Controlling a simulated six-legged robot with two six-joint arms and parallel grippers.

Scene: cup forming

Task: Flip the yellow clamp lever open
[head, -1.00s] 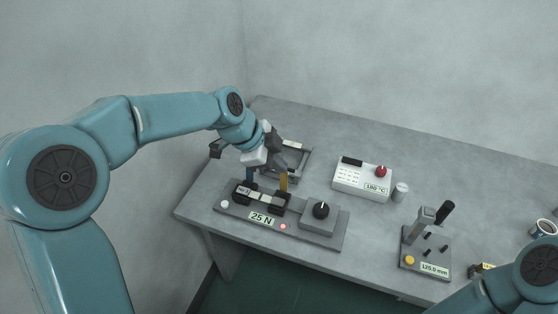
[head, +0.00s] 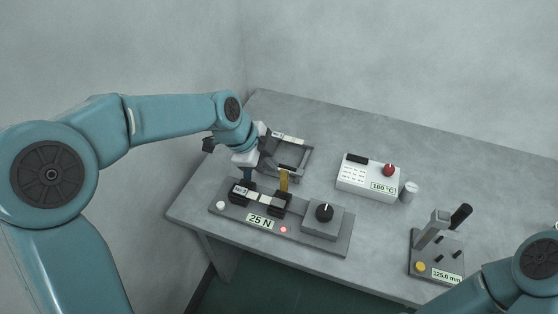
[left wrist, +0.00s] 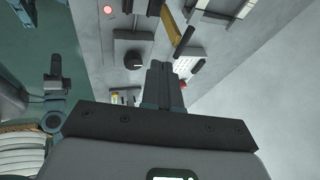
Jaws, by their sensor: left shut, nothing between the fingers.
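The yellow clamp lever (head: 284,181) stands roughly upright at the right black clamp block of the grey 25 N fixture (head: 334,243). In the left wrist view the yellow lever (left wrist: 184,37) shows just beyond and right of my fingertips, seemingly apart from them. My left gripper (head: 270,160) is above and behind the fixture, slightly left of the lever's top. Its fingers (left wrist: 158,66) are together and empty in the left wrist view.
A black knob (head: 324,212) sits right of the clamp. A grey frame (head: 305,160) lies behind my left gripper. A white 180 °C box (head: 368,178), a white cylinder (head: 409,191) and a 125.0 mm lever stand (head: 424,262) are further right. Bare table lies between them.

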